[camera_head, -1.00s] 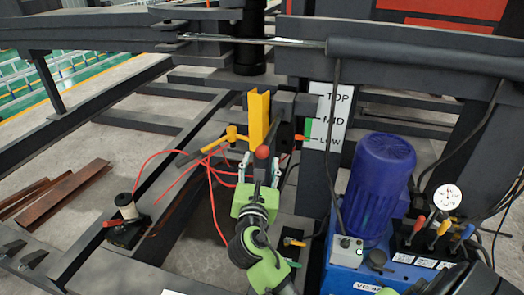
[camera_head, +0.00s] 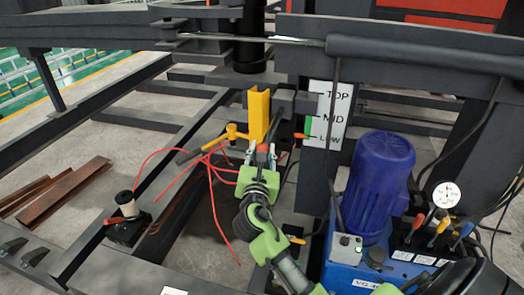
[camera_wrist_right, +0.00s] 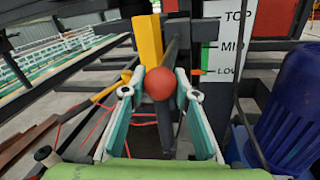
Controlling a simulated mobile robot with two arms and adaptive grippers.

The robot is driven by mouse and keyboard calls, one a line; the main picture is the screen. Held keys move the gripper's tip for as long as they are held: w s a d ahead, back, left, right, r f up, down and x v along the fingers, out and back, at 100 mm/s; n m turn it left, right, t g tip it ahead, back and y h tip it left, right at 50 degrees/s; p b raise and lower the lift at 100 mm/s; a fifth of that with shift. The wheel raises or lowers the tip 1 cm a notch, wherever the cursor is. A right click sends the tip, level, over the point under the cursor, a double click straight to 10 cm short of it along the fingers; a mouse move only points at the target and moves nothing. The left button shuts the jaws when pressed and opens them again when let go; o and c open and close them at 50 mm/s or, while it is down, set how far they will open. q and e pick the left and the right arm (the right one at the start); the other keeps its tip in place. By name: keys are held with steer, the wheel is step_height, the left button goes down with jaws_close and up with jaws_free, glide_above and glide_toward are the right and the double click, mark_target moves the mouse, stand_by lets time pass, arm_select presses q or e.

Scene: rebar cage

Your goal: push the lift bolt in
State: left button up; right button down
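The lift bolt shows in the wrist view as a dark bar with a red ball knob (camera_wrist_right: 160,84), beside an upright yellow post (camera_wrist_right: 148,42). In the head view the knob is mostly hidden by my right gripper (camera_head: 262,154), just below the yellow post (camera_head: 258,115). In the wrist view my right gripper (camera_wrist_right: 160,95) is open. Its two teal fingers stand on either side of the knob, with the left and right tips close to it; contact is not clear.
A height label (camera_head: 332,115) marked TOP, MID and LOW stands right of the bolt. A blue motor (camera_head: 378,178) with levers is to the right. Dark steel beams (camera_head: 170,62) cross behind.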

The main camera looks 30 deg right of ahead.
mark_target(267, 138)
steer(key=shift+w+d+r, duration=0.15)
steer(key=shift+w+d, duration=0.1)
steer(key=x, duration=0.1)
steer(key=p+x, duration=0.1)
steer(key=x, duration=0.2)
steer(key=shift+s+d, duration=0.3)
steer(key=shift+d, duration=0.1)
steer(key=shift+r, duration=0.1)
steer(key=c, duration=1.6)
jaws_free()
steer(key=shift+c, duration=0.2)
steer(key=shift+o, duration=0.3)
steer(key=shift+w, duration=0.1)
steer(key=v, duration=1.2)
steer(key=shift+f, duration=0.2)
